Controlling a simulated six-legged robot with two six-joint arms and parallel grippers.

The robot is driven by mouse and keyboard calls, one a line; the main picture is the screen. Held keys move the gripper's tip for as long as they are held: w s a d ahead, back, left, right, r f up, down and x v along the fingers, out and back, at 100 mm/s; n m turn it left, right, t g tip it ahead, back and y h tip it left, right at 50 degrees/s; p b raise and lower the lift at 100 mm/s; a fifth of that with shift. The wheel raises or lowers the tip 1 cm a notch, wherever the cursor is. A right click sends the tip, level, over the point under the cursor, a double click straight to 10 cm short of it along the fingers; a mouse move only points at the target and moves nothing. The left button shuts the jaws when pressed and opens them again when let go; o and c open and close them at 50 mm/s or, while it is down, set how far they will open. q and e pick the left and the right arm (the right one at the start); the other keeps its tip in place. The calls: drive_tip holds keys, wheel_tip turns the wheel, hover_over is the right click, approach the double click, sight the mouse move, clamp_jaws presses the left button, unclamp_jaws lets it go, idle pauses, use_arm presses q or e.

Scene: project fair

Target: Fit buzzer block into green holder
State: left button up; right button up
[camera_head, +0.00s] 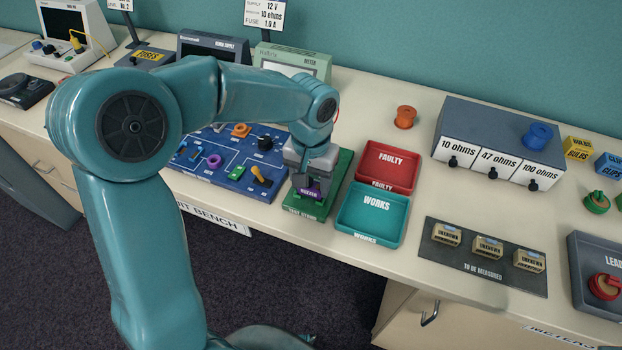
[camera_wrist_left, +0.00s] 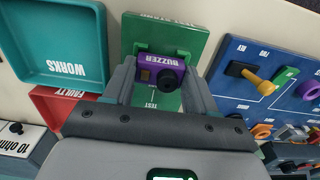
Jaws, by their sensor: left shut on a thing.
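The purple buzzer block (camera_wrist_left: 162,72), marked BUZZER, is between the fingers of my left gripper (camera_wrist_left: 160,85) in the left wrist view. In the head view the buzzer block (camera_head: 309,190) shows at the gripper's lower end. My left gripper (camera_head: 310,172) is shut on it, over the green test stand (camera_head: 335,178), the green holder. In the left wrist view the stand (camera_wrist_left: 188,40) lies behind the block. The gripper hides part of the stand, and I cannot tell whether the block touches it. My right gripper is not in view.
A red FAULTY tray (camera_head: 385,150) and a teal WORKS tray (camera_head: 345,222) lie right of the stand. The blue circuit board (camera_head: 205,172) is close on the left. A grey resistor box (camera_head: 480,120) stands farther right. Bare bench shows in front of the teal tray.

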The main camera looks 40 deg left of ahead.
use_arm(q)
drive_tip(key=shift+f, duration=0.35)
drive_tip(key=o, duration=1.4)
drive_tip(key=shift+r+p, duration=3)
drive_tip(key=shift+r, duration=1.1)
drive_tip(key=shift+s+f, duration=0.1)
